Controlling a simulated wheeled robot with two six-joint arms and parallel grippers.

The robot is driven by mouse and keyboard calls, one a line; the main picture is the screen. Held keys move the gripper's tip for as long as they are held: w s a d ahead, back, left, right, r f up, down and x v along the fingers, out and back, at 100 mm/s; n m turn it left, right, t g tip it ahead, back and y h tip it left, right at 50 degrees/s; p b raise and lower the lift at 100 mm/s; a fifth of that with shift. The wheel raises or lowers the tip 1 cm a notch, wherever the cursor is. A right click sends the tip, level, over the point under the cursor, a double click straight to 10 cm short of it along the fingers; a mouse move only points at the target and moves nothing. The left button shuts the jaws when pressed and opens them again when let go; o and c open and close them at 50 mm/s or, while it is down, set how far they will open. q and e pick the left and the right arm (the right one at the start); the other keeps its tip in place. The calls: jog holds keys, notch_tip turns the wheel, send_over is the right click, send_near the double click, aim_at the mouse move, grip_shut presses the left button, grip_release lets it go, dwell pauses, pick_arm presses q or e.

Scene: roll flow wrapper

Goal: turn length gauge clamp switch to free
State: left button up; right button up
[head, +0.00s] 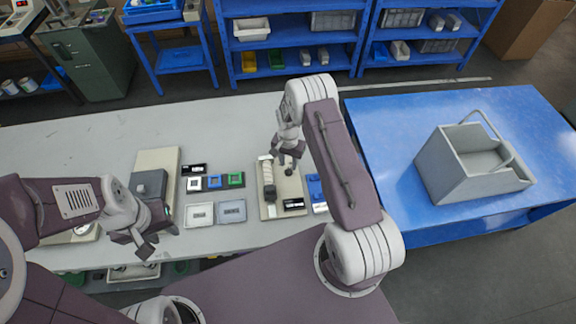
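A tan board (270,211) on the pale bench carries a light ribbed piece, a dark block (270,192) and a black label plate (293,204). I cannot tell which part is the length gauge clamp switch or how it is set. My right gripper (283,160) is over the far end of this board, its fingers apart and nothing seen between them; contact is unclear. My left gripper (136,245) is open and empty near the bench's front edge, left of the small panels.
A row of white, blue (214,182) and green (235,179) modules sits mid-bench, with two pale plates (200,214) nearer. A grey box (150,184) stands left. A grey bin (447,176) is on the blue table (390,125). The bench's far strip is clear.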

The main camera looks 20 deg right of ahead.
aim_at(289, 170)
jog(key=shift+f, duration=1.9)
grip_shut()
